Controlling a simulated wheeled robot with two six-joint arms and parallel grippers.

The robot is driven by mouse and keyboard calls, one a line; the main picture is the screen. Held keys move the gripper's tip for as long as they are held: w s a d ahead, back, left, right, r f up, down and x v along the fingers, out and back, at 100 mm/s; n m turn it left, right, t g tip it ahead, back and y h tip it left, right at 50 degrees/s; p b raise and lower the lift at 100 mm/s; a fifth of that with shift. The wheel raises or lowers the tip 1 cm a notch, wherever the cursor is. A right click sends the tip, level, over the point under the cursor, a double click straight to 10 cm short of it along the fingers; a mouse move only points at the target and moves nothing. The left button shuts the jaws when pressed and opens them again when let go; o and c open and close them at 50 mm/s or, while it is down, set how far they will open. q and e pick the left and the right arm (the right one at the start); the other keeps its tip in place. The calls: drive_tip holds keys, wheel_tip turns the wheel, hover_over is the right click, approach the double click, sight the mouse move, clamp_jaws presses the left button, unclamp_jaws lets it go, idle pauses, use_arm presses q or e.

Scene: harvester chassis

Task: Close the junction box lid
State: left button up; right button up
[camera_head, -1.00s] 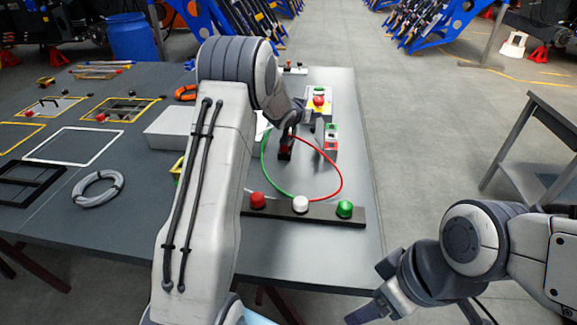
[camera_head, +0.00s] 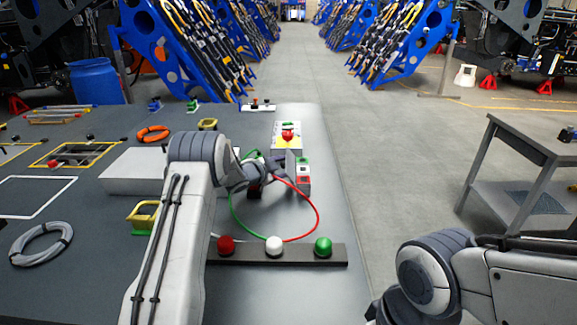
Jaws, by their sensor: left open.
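My left gripper (camera_head: 262,180) is open over the work table, behind a black strip with red, white and green buttons. My forearm and wrist hide part of the space around it. A green wire and a red wire curve out from beside the gripper. A small box with green and red faces (camera_head: 303,180) stands just right of the gripper. A thin grey plate (camera_head: 290,162) stands up between them; I cannot tell whether it is the junction box lid. I cannot make out the junction box clearly. My right arm is at the lower right, its gripper below the frame.
The button strip (camera_head: 300,256) lies across the table's near right part. A red emergency button (camera_head: 287,136) stands behind the small box. A pale flat box (camera_head: 132,171), a grey cable coil (camera_head: 40,243) and a yellow holder (camera_head: 143,214) lie left. A side table stands right, across open floor.

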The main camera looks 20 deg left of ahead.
use_arm(q)
drive_tip(key=shift+w+d, duration=0.2)
drive_tip(key=shift+w, duration=0.1)
drive_tip(key=shift+a, duration=0.25)
drive_tip(key=shift+c, duration=1.2)
drive_tip(key=shift+s+a, duration=0.1)
drive_tip(key=shift+a, duration=0.05)
clamp_jaws()
use_arm(e)
drive_tip(key=shift+w+d, duration=0.1)
drive_tip(key=shift+d, duration=0.2)
